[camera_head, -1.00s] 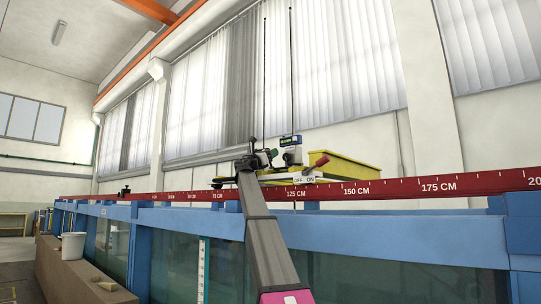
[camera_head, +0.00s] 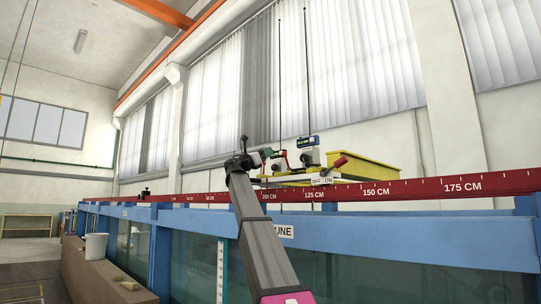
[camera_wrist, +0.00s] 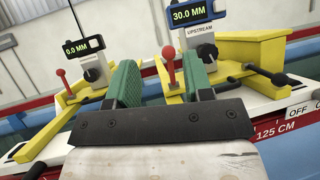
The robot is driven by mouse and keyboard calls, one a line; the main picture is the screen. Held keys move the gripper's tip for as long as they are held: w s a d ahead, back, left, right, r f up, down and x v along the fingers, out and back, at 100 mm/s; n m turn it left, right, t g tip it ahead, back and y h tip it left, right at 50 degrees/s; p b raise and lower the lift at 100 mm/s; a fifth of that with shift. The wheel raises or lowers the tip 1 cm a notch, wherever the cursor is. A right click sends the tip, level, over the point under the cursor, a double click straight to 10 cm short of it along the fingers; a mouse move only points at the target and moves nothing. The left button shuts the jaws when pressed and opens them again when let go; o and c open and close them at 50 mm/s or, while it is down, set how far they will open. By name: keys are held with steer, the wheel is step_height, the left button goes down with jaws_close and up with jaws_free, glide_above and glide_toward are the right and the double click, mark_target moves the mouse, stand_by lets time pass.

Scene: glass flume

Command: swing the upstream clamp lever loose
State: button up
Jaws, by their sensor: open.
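The upstream clamp lever is a red-knobbed lever (camera_wrist: 169,62), standing upright on a yellow carriage beside the gauge labelled UPSTREAM (camera_wrist: 205,50), whose display reads 30.0 MM. My gripper (camera_wrist: 160,66) is open, with its green fingers apart. In the wrist view the lever appears between the fingers, nearer the right one; I cannot tell whether it touches. In the head view my gripper (camera_head: 266,153) is just left of the gauge (camera_head: 308,150), with a red lever part (camera_head: 283,157) showing between them.
A second gauge (camera_wrist: 94,65) reading 0.0 MM, with its own red lever (camera_wrist: 63,78), stands to the left. A red scale rail (camera_head: 395,190) runs along the blue flume frame (camera_head: 420,240).

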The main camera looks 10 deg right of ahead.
mark_target(283, 154)
steer(key=shift+o, duration=0.4)
steer(key=shift+a, duration=0.1)
steer(key=w+d+y, duration=0.1)
steer(key=d+y, duration=0.1)
steer(key=d, duration=0.2)
steer(key=w+d+y, duration=0.2)
steer(key=d, duration=0.2)
steer(key=w+d+y, duration=0.1)
steer(key=d+y, duration=0.1)
steer(key=d, duration=0.2)
steer(key=shift+w+r, duration=0.25)
steer(key=shift+w, duration=0.05)
steer(key=shift+c, duration=0.4)
steer(key=shift+m, duration=0.3)
jaws_close()
